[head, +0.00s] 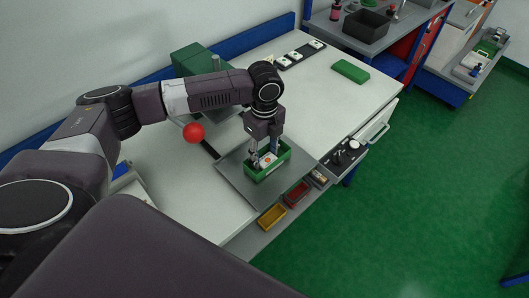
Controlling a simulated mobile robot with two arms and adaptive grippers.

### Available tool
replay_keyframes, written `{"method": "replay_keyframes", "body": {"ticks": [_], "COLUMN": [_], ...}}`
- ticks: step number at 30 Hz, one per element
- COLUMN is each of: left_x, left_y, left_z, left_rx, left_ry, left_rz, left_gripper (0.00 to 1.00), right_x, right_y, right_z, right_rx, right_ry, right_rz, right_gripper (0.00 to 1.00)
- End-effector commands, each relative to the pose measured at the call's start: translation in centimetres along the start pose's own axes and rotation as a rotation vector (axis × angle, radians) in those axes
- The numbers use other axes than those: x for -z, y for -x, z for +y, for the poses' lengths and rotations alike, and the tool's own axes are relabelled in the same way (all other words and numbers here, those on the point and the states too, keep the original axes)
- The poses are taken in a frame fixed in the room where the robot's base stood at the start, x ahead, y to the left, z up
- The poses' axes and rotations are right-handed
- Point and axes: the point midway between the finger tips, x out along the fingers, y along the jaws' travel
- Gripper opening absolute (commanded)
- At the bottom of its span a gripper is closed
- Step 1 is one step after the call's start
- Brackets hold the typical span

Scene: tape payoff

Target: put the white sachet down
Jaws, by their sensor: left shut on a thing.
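My left gripper (264,158) points down into a green open box (282,166) on a grey tray (235,172) at the front edge of the white table. It is shut on the white sachet (267,160), a small pale piece with an orange-red mark, inside the box walls. The gripper and the near wall hide part of the sachet. I cannot tell whether the sachet touches the box floor. My right gripper is not in view.
A red ball (194,133) shows left of the tray, below my forearm. A green block (351,71) lies on the table (330,100) at right. A black strip with white pieces (300,54) lies at the back. Yellow (272,216) and red (297,193) bins sit below the front edge.

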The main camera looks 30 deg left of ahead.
Motion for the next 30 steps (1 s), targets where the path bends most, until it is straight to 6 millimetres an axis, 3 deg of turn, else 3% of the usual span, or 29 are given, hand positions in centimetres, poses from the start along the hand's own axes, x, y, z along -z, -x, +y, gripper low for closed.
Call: {"method": "replay_keyframes", "body": {"ticks": [6,17,30], "left_x": [0.0,0.0,0.0], "left_y": [-0.1,0.7,9.3], "left_z": [0.0,-0.1,-0.1], "left_rx": [0.000,0.001,0.003], "left_ry": [0.000,0.001,0.001], "left_rz": [0.000,-0.001,-0.001], "left_gripper": [0.60,0.60,0.60], "right_x": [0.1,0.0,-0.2], "right_y": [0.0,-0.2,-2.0], "right_z": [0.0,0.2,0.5], "right_rx": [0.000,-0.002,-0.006], "right_ry": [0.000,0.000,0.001], "right_rz": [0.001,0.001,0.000], "right_gripper": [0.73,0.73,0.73]}}
